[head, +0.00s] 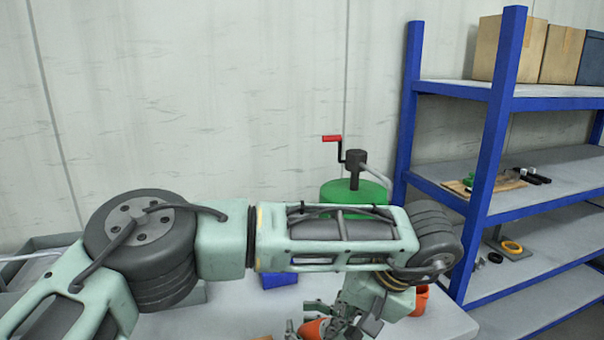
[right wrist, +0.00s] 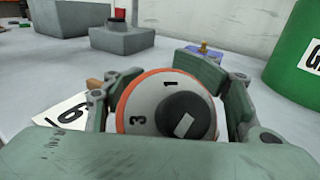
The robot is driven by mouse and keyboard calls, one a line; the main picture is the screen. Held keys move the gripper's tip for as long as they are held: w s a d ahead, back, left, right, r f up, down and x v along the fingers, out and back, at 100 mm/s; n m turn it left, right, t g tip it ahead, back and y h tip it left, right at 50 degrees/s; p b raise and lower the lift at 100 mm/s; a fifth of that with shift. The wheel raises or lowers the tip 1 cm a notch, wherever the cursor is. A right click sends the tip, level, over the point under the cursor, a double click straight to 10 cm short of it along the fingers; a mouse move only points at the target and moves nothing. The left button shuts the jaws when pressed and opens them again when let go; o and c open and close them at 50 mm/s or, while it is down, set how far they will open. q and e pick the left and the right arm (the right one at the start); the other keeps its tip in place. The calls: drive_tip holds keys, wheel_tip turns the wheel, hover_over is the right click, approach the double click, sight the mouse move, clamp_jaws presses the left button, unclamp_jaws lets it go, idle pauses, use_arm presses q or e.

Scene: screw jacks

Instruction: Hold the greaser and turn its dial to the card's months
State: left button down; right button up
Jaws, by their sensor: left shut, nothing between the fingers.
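The greaser (right wrist: 128,90), a round body with an orange rim, sits between the fingers of my right gripper (right wrist: 172,98) in the right wrist view, apparently clasped by both. Its grey face shows 1 and 3; other marks are hidden. The black dial (right wrist: 187,117) has a pale mark on its lower part. A white card (right wrist: 62,118) lies left of the greaser, partly hidden; its figure looks like a 6 or 9. In the head view my left arm bends down to my left gripper (head: 352,326), low in the picture, shut and empty, beside an orange part (head: 313,328).
A green drum (head: 338,192) with a red-handled crank stands behind my left arm. A blue object (head: 281,280) and an orange object (head: 420,301) are on the table (head: 225,310). A dark grey block (right wrist: 122,38) stands beyond the greaser. Blue shelving (head: 487,150) stands at right.

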drive_tip(key=o, duration=0.5)
drive_tip(key=shift+c, duration=0.2)
